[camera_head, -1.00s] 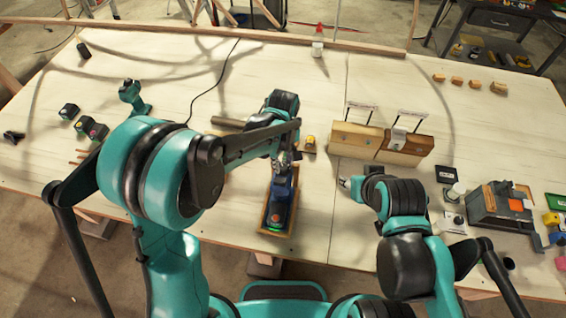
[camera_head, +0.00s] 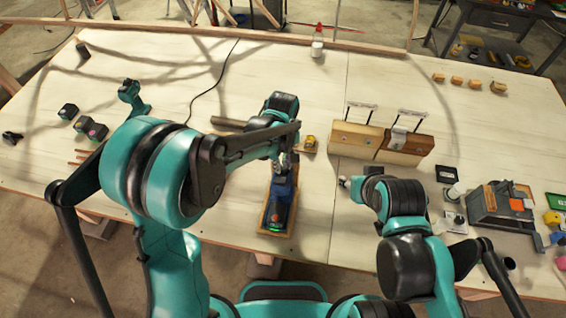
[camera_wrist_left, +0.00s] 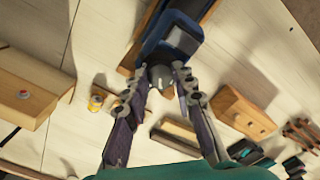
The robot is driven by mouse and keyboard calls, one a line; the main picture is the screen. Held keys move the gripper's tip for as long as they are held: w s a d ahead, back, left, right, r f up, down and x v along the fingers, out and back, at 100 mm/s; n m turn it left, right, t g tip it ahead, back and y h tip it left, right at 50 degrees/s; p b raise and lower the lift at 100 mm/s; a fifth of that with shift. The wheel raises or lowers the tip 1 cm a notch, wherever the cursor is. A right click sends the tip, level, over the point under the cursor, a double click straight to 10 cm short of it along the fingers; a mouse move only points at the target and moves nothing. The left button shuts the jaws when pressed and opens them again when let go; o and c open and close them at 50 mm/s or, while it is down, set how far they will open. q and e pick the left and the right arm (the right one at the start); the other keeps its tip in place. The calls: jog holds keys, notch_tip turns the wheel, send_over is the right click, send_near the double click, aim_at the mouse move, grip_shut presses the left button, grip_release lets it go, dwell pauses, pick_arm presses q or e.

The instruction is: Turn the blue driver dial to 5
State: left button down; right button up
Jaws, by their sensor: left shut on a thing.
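The blue driver (camera_head: 281,198) lies in a wooden tray (camera_head: 264,215) near the table's front edge, with a red spot and a green glow at its near end. It also shows at the top of the left wrist view (camera_wrist_left: 172,30). My left gripper (camera_wrist_left: 162,74) is shut on the grey round dial (camera_wrist_left: 161,79) at the driver's end, one finger on each side. In the head view my left gripper (camera_head: 286,165) is at the driver's far end. The dial's numbers cannot be read. My right gripper (camera_head: 346,182) is over the table, right of the driver; its fingers are too small to judge.
Wooden blocks with clamps (camera_head: 378,140) stand right of centre. A yellow item (camera_head: 310,141) is beside my left gripper. A grey machine (camera_head: 500,205) stands at the right, and a white bottle (camera_head: 317,46) at the back. Free tabletop lies between driver and blocks.

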aim_at(283, 166)
pick_arm(q)
jog(key=m+b, duration=0.2)
jog(key=m, duration=0.3)
jog(key=m+b, duration=0.1)
jog(key=m, duration=0.5)
jog(key=shift+b, duration=0.3)
jog(key=m+b, duration=0.1)
jog(key=m, duration=0.5)
jog(key=shift+m, duration=0.3)
jog(key=m, duration=0.5)
jog(key=shift+b, duration=0.4)
jog(key=c, duration=1.5)
grip_release()
jog(key=shift+r, duration=0.15)
notch_tip(283, 166, up, 12)
